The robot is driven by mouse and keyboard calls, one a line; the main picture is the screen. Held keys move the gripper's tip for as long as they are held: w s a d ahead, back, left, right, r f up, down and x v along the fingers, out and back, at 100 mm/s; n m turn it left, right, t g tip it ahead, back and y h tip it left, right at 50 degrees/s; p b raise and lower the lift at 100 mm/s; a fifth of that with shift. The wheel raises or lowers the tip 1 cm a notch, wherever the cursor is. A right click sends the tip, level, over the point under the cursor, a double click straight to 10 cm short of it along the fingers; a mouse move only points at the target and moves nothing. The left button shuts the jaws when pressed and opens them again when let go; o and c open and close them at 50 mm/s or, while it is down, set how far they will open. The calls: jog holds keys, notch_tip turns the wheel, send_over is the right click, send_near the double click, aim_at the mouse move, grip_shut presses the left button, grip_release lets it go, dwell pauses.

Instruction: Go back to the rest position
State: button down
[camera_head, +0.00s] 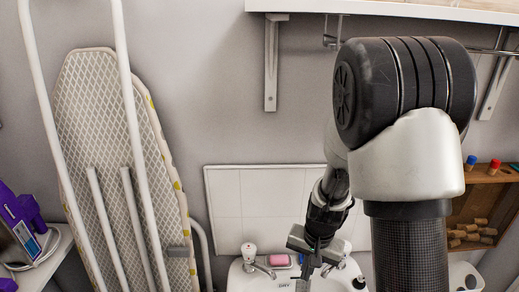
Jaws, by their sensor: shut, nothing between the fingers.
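My arm rises in the right half of the head view, with its large dark joint and silver link close to the camera. My gripper (305,270) hangs pointing down at the lower middle, over or in front of the white sink. It is shut with nothing visible in it. The fingertips are small and dark, and the arm hides part of the sink and the wall behind.
A white sink (240,280) with a tap (255,262) and a pink soap (279,261) is below. An ironing board (110,130) leans at left. A shelf (400,9) on brackets (271,65) hangs above. A wooden box (490,195) with corks is at right.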

jog(key=s+a+r+n+t+p, duration=0.1)
jog(key=s+r, duration=0.1)
jog(key=r, duration=0.8)
jog(key=s+r+n+t+p, duration=0.1)
jog(key=s+r+n+t, duration=0.15)
jog(key=r, duration=0.85)
jog(key=s+d+r+n+t+p, duration=0.1)
jog(key=s+r, duration=0.9)
jog(key=r, duration=0.1)
jog(key=shift+s+d+h+p, duration=0.25)
jog(key=shift+s+h+p, duration=0.05)
jog(key=shift+p, duration=0.05)
jog(key=shift+n, duration=0.25)
